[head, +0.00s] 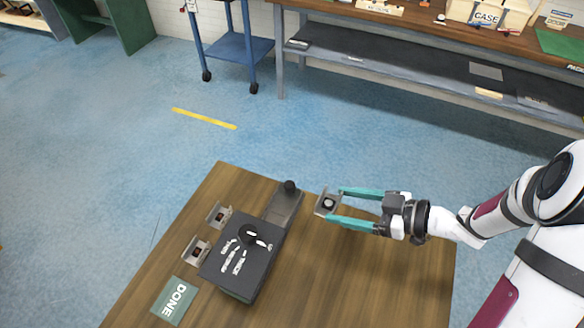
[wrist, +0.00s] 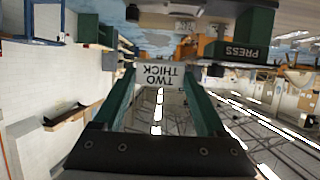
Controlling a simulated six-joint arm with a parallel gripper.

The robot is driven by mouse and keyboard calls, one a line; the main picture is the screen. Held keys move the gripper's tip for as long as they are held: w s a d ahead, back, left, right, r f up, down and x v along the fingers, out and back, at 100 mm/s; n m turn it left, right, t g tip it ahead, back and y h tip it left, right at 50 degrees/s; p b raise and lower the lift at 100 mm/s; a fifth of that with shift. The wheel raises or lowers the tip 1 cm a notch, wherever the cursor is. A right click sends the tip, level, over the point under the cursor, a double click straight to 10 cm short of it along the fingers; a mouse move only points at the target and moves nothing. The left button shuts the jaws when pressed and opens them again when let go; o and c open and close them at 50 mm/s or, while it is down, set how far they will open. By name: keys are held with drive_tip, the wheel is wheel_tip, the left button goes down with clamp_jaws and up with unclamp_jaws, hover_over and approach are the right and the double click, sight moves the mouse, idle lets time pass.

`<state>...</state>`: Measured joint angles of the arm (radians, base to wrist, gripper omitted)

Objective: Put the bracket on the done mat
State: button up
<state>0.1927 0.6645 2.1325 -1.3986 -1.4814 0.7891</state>
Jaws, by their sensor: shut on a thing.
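My gripper (head: 330,204) has long teal fingers and is shut on a small grey bracket (head: 327,202) with a dark and pale round middle. It holds it beside the right side of the press, seemingly above the wooden table. The green done mat (head: 175,301), lettered DONE, lies at the table's left front with nothing on it. Two similar grey brackets with dark reddish middles, one farther (head: 221,214) and one nearer (head: 196,251), stand left of the press. In the wrist view a panel lettered TWO THICK (wrist: 162,76) shows between the fingers; I cannot tell whether it is on the bracket.
A dark press block (head: 257,274) with a black knob and pale marks stands between my gripper and the mat. A grey plate with a black ball knob (head: 284,207) adjoins it behind. The press's lettered green side (wrist: 237,52) shows in the wrist view. The table's right front (head: 345,290) is clear.

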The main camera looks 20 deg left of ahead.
drive_tip(key=s+f+g, duration=0.1)
hover_over(284, 226)
drive_tip(key=d, duration=0.1)
drive_tip(key=shift+n, duration=0.4)
drive_tip(key=f, duration=0.4)
drive_tip(key=s+f, duration=0.1)
drive_tip(key=f, duration=0.2)
drive_tip(key=shift+a+f, duration=0.2)
drive_tip(key=shift+f, duration=1.75)
drive_tip(key=o, duration=1.5)
drive_tip(key=shift+f, duration=0.15)
